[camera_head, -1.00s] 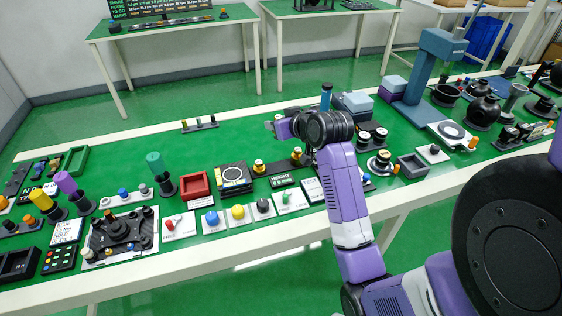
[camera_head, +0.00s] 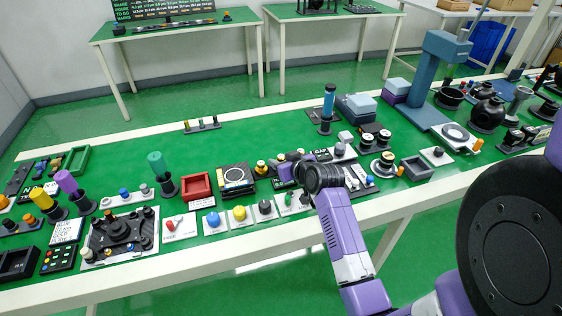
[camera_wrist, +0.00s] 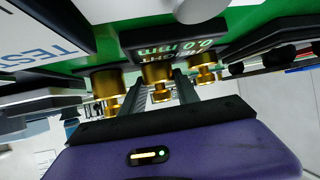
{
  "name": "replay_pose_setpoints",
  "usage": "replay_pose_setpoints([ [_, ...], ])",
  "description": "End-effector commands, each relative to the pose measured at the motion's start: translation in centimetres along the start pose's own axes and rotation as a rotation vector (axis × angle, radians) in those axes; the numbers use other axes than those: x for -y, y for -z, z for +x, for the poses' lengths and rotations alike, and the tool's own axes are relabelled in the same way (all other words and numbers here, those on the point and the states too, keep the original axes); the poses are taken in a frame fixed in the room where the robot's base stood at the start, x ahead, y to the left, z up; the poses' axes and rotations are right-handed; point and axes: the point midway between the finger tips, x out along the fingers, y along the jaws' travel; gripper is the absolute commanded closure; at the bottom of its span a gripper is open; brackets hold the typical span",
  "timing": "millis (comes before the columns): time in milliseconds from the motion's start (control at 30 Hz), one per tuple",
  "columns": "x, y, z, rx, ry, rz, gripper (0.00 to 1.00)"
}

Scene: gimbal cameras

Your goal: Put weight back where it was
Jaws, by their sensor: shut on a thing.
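My gripper (camera_head: 283,172) is low at the near-middle of the table and shut on a brass weight. In the wrist view the held weight (camera_wrist: 157,82) is between my two dark fingers. A second brass weight (camera_wrist: 106,88) stands to its left and a third brass weight (camera_wrist: 203,72) to its right, in one row. In the head view one brass weight (camera_head: 261,167) shows just left of my gripper. My gripper and wrist hide the others there. I cannot tell whether the held weight touches the surface below.
A black scale (camera_head: 236,178) and a red tray (camera_head: 196,187) sit left of my gripper. A height display (camera_wrist: 172,46) is close to the weights. A row of knobs and buttons (camera_head: 239,214) lies along the near edge. The green table behind is mostly clear.

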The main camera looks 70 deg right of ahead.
Motion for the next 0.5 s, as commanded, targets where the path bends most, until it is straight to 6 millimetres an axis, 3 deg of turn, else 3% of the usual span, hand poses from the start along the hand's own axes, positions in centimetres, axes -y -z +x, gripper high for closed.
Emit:
replay_pose_setpoints([
  [300, -0.04, -0.15, 0.13, -0.003, -0.001, 0.000, 1.00],
  [333, -0.05, -0.25, 0.15, -0.001, -0.001, 0.000, 0.61],
  [367, -0.06, -0.19, 0.12, -0.001, -0.001, 0.000, 0.55],
  [500, -0.05, -0.17, 0.11, -0.001, -0.001, 0.000, 0.54],
])
